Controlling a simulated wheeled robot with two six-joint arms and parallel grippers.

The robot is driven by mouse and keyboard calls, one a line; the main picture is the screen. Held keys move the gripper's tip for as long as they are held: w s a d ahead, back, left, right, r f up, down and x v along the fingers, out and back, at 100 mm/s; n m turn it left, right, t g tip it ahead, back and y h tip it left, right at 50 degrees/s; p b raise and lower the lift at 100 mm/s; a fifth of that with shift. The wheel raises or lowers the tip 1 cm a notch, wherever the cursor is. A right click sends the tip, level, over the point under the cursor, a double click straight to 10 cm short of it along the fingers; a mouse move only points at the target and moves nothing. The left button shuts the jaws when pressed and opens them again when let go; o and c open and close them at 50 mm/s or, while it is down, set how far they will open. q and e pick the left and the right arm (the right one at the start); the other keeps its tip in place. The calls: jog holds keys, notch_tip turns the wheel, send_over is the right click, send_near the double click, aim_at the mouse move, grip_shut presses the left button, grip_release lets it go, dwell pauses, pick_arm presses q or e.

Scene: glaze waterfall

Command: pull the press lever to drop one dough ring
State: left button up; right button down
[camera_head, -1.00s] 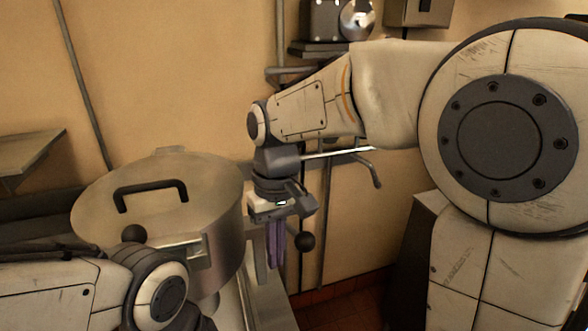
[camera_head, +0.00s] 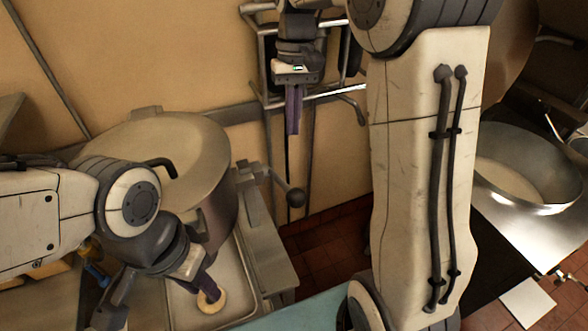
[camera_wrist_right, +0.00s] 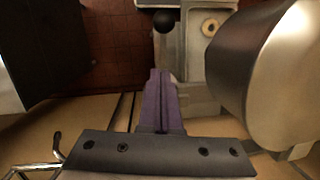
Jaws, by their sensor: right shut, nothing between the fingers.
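The press is a large metal drum (camera_head: 205,145) with a dark handle on its lid, at left in the head view. The knob also shows at the top of the right wrist view (camera_wrist_right: 163,20). My right gripper (camera_head: 293,130) is shut and empty, above the knob and apart from it; its purple fingers (camera_wrist_right: 161,100) point toward the knob's side. A pale dough ring (camera_head: 211,301) lies on the metal tray (camera_head: 238,275). My left gripper (camera_head: 208,292) has its purple fingertips at the ring; contact and jaw opening are unclear.
A wall rack (camera_head: 262,60) stands behind my right gripper. A large steel bowl (camera_head: 530,165) with pale contents is at the right. A teal surface (camera_head: 305,312) lies at the bottom. Tiled floor (camera_head: 330,235) shows open between them.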

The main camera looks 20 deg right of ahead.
jog(key=s+a+f+p, duration=0.1)
jog(key=s+f+p, duration=0.2)
jog(key=f, duration=0.6)
jog(key=shift+s+a+f, duration=0.25)
jog(key=shift+s+f, duration=0.1)
jog(key=shift+s, duration=0.6)
